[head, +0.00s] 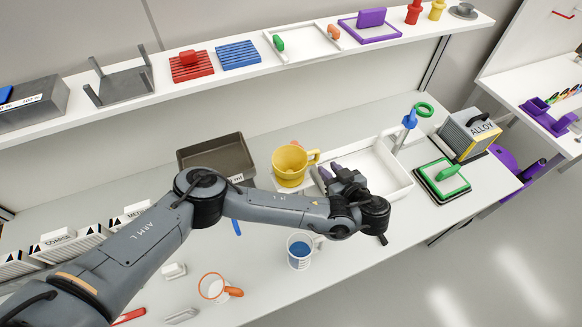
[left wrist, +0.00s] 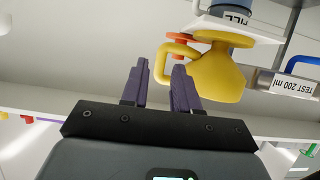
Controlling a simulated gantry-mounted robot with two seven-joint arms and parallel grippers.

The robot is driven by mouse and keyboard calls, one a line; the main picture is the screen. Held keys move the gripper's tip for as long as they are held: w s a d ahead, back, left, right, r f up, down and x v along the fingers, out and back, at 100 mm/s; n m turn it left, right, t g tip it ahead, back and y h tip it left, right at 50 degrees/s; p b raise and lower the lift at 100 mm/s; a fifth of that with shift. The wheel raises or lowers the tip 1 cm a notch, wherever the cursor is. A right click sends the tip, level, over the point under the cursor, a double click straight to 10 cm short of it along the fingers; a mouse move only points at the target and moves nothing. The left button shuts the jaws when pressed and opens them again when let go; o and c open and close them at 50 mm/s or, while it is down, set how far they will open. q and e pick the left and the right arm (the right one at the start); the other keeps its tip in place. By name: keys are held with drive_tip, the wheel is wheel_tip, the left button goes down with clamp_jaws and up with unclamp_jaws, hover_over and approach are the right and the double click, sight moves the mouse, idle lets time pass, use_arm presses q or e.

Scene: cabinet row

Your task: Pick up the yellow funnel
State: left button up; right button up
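I cannot tell whether a finger touches the handle. My right gripper is in neither view.
A dark grey tray (head: 185,156) is left of the funnel, and a white tray (head: 402,187) is right of it. A blue-filled beaker (head: 300,253) and an orange-rimmed mug (head: 213,287) stand nearer the front. A shelf (head: 300,61) with several items runs above the bench.

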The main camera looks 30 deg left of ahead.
sight(318, 159)
use_arm(q)
drive_tip(key=shift+x, duration=3.85)
drive_tip(key=shift+s+a+r, duration=0.1)
drive_tip(key=shift+r, duration=0.05)
drive_tip(key=shift+c, duration=0.2)
clamp_jaws()
